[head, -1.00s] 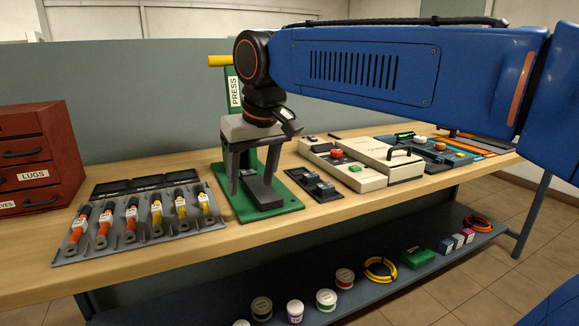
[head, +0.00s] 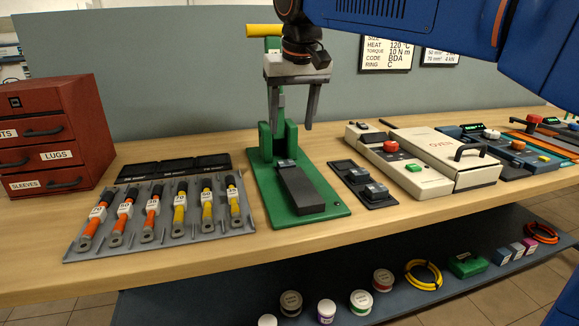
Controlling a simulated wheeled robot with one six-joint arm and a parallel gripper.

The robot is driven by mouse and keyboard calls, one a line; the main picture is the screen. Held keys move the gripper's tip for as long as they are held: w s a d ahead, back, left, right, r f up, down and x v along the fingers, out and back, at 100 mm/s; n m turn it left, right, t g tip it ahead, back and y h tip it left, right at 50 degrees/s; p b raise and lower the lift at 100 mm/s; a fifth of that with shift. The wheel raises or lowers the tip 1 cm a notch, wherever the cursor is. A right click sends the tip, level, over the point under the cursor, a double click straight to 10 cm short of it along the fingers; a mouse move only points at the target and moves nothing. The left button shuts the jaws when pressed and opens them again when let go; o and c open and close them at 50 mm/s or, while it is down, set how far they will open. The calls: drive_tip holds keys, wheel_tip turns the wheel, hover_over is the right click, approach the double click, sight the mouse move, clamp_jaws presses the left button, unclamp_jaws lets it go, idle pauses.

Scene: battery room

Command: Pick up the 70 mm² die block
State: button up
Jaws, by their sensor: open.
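My gripper (head: 291,127) hangs open and empty over the back part of the green press (head: 325,208), its two grey fingers pointing down. Small grey die blocks are in the head view. One die block (head: 357,175) and another die block (head: 376,191) sit in a dark tray (head: 343,166) to the right of the press. A similar small block (head: 286,163) shows at the rear end of the dark bar on the press. Their markings are too small to read, so I cannot tell which is the 70 mm² one. My gripper touches none of them.
A grey rack (head: 75,252) of orange and yellow cable pieces lies left of the press. A red drawer cabinet (head: 60,130) stands at the far left. A cream oven (head: 440,165) stands right of the die tray. Bare bench lies in front.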

sight(286, 162)
drive_tip(key=x, duration=1.2)
drive_tip(key=shift+w+a, duration=0.1)
drive_tip(key=shift+w, duration=0.15)
drive_tip(key=c, duration=1.4)
